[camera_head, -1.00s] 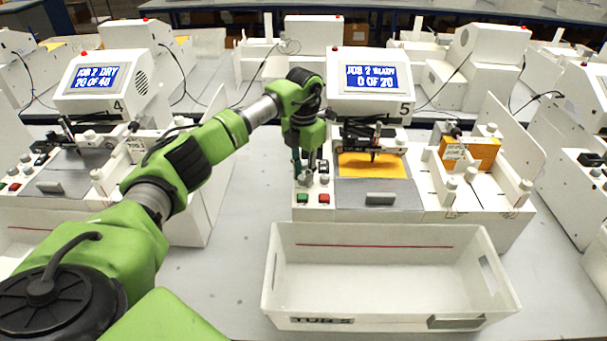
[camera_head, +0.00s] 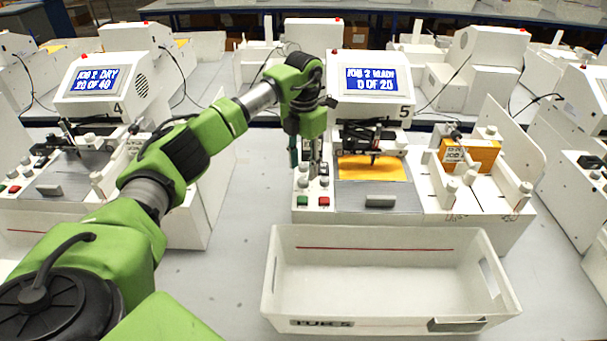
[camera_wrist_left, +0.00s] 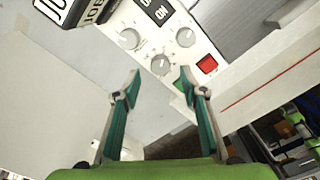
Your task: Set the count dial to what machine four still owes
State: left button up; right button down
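Machine four's screen (camera_head: 95,79) appears to read "JOB 2 DRY, 20 OF 40"; its last digit is not sharp. Machine five's screen (camera_head: 369,78) reads "JOB 2 READY, 0 OF 20". My left gripper (camera_head: 304,170) hangs over machine five's control panel, partly hiding its knobs. In the left wrist view my left gripper (camera_wrist_left: 160,72) is open and empty, with a grey pointer knob (camera_wrist_left: 160,64) showing between its fingertips. Two more knobs, one left (camera_wrist_left: 130,38) and one right (camera_wrist_left: 185,37), sit above it. I cannot read their labels. My right gripper is not in view.
A red button (camera_wrist_left: 207,64) and a partly hidden green button (camera_wrist_left: 177,85) lie close to the right finger. A white tub (camera_head: 380,322) stands in front of machine five. Machine five's plotter bed holds a yellow sheet (camera_head: 372,168). Bare table (camera_head: 240,215) lies between the machines.

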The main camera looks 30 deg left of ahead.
aim_at(304, 180)
pick_arm(q)
notch_tip(304, 180, up, 8)
dwell(0.7)
